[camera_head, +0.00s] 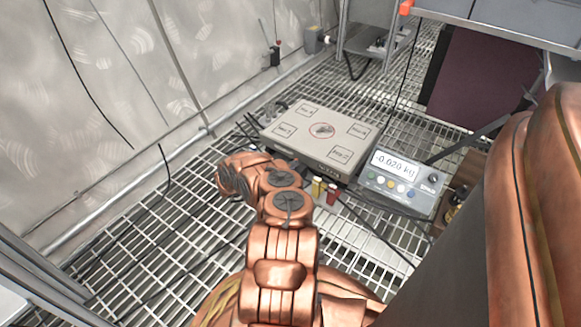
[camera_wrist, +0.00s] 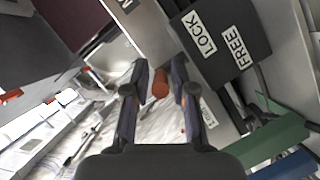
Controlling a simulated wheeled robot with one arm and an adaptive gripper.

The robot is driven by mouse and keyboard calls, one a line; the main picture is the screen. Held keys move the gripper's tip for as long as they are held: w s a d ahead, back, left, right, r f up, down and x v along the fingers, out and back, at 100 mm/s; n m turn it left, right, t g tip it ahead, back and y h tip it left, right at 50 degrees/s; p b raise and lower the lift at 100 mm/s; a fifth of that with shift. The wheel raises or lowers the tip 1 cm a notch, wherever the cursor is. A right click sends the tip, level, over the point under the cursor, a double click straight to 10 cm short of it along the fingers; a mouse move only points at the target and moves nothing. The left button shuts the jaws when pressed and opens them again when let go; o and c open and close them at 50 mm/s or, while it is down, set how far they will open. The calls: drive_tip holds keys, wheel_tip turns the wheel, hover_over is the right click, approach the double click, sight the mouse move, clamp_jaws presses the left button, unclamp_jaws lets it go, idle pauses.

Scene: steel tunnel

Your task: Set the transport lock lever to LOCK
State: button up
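In the wrist view a dark plate (camera_wrist: 222,40) carries white labels, LOCK (camera_wrist: 195,35) and FREE (camera_wrist: 237,46), at the upper right. A red-orange knob (camera_wrist: 160,84), which looks like the lever's end, shows between the two fingers of my gripper (camera_wrist: 160,70). The fingers are apart, with gaps visible on both sides of the knob; I cannot tell how deep it sits between them. The lever's shaft and its exact setting are not clear. In the head view my copper arm covers the gripper, and I cannot make out the lever there.
A scale platform (camera_head: 318,133) with a labelled top stands on the grating floor. Its display unit (camera_head: 402,184) reads -0.020 kg. A yellow part (camera_head: 318,186) and a red part (camera_head: 333,193) sit close beside my arm.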

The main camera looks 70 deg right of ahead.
clamp_jaws()
drive_tip(key=shift+s+n+t+h, duration=0.1)
drive_tip(key=shift+n+t+h, duration=0.2)
drive_tip(key=shift+n+t, duration=0.25)
drive_tip(key=n+t, duration=0.1)
drive_tip(key=t, duration=0.1)
drive_tip(key=s+n+t+h, duration=0.1)
drive_tip(key=n+t, duration=0.1)
drive_tip(key=s+n+t+b, duration=0.1)
drive_tip(key=n+t, duration=0.1)
drive_tip(key=t, duration=0.1)
drive_tip(key=shift+s+d+h, duration=0.1)
drive_tip(key=shift+h, duration=0.2)
drive_tip(key=shift+s+d+n+t+y, duration=0.15)
drive_tip(key=shift+s+n+t+y, duration=0.1)
drive_tip(key=shift+n+t, duration=0.9)
drive_tip(key=shift+s+d+n+t+y, duration=0.1)
drive_tip(key=shift+s+n+t+y, duration=0.1)
drive_tip(key=shift+n+t, duration=0.9)
drive_tip(key=shift+d+t, duration=0.1)
drive_tip(key=shift+t, duration=0.5)
drive_tip(key=shift+o, duration=0.4)
unclamp_jaws()
